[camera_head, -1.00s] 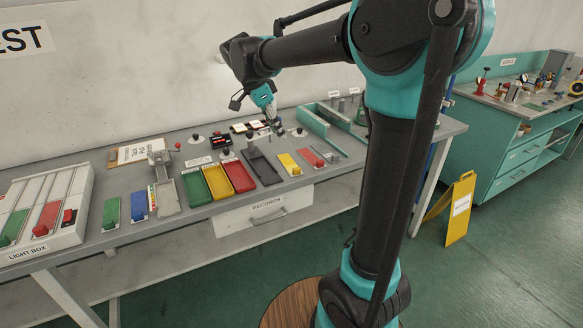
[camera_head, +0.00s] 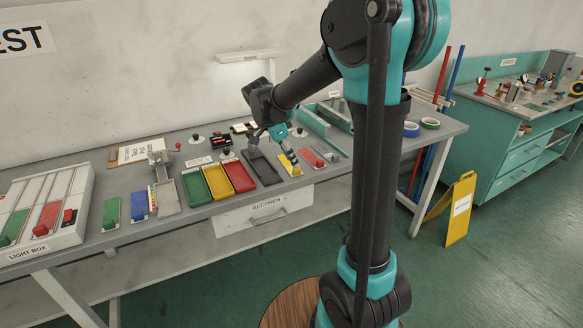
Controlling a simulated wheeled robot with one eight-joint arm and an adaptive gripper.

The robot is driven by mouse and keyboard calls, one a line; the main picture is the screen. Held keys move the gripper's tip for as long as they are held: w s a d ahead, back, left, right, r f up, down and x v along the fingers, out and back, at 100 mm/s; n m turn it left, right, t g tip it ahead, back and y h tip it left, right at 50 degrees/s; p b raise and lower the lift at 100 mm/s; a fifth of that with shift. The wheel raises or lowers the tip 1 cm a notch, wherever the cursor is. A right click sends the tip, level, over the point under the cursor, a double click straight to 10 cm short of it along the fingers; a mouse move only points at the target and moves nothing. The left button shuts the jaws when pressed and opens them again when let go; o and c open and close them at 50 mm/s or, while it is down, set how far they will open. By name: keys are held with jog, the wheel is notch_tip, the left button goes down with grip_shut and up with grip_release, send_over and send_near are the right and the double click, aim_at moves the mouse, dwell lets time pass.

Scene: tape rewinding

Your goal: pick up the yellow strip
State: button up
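The yellow strip (camera_head: 295,170) lies on the grey bench, right of the dark tray and left of a red strip. Its upper part is partly hidden behind my gripper. My gripper (camera_head: 291,160) points down with its fingertips at or just over the yellow strip. The fingers are too small in this view to tell whether they are open or shut, or whether they touch the strip.
A dark tray (camera_head: 263,167) stands just left of the strip, with red (camera_head: 238,176), yellow (camera_head: 217,182) and green (camera_head: 196,188) trays further left. A red strip (camera_head: 311,157) lies close on the right. Teal rails (camera_head: 316,125) lie behind.

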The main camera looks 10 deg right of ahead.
jog(key=x, duration=0.4)
jog(key=shift+f, duration=0.15)
grip_shut()
